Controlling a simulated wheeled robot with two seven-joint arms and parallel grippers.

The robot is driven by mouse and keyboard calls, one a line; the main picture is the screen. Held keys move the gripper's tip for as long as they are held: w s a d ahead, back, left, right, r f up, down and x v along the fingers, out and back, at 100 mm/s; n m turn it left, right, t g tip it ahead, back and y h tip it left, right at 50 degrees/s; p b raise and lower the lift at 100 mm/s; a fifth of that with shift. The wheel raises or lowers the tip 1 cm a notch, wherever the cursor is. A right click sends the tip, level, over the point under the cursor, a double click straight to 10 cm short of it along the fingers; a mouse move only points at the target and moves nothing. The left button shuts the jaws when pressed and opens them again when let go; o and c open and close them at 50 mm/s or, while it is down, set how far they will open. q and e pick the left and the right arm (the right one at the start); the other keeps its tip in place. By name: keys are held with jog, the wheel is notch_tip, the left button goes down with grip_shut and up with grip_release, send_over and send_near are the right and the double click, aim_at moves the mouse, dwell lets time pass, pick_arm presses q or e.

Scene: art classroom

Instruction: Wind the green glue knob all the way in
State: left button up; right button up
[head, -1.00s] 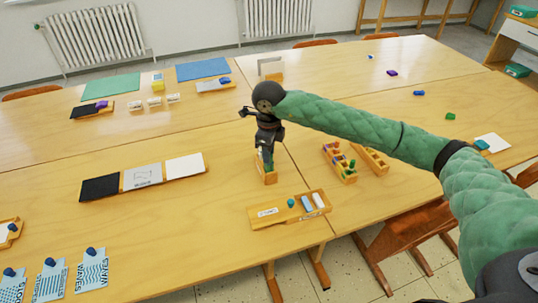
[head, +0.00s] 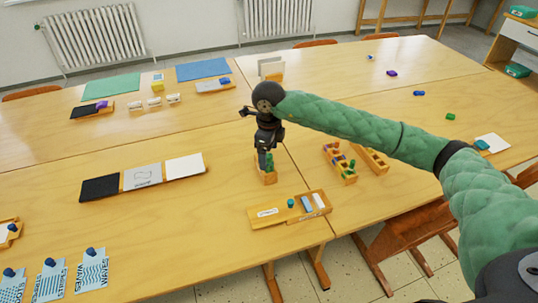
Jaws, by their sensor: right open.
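A green upright piece (head: 269,162), which looks like the green glue knob, stands in a small wooden holder (head: 267,179) near the middle of the front table. My right gripper (head: 264,152) points down from above, right at the green piece. Its jaws are open, and its dark fingers partly hide the green piece. I cannot tell whether a finger touches it or how far the knob is wound. My left gripper is not in view.
A wooden tray (head: 262,224) with a teal knob and small blocks lies in front of the holder. Wooden boxes of coloured pieces (head: 348,177) stand to the right. A row of black, grey and white cards (head: 143,178) lies left, with bare table between.

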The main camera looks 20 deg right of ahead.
jog(key=m, duration=1.1)
jog(key=shift+b, duration=0.3)
dwell(0.3)
jog(key=c, duration=1.5)
